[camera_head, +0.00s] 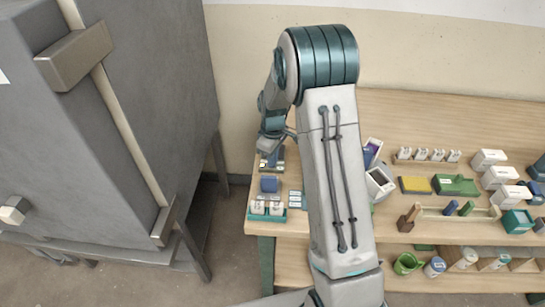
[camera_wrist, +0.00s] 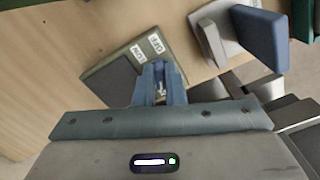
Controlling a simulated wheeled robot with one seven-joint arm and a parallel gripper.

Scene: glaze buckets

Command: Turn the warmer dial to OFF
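The warmer (camera_wrist: 112,79) is a dark green box with a dark grey panel in the wrist view. Its face carries white labels reading OFF and LOW, near the fingertips. The dial itself cannot be made out clearly; my fingers cover that part of the face. My gripper (camera_wrist: 160,70) has its blue-grey fingers close together over the warmer's labelled edge, with a small pale bit showing between them. Whether they grip the dial cannot be told. In the head view my gripper (camera_head: 270,144) points down at the left end of the table, over the small dark warmer (camera_head: 278,164).
A blue block (camera_head: 269,184) and a teal tray (camera_head: 266,216) with white containers stand in front of the warmer. A grey cabinet (camera_head: 130,100) is at the left. The table's right side holds tags, boxes, sponges and tools. In the wrist view a blue block (camera_wrist: 258,35) stands at upper right.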

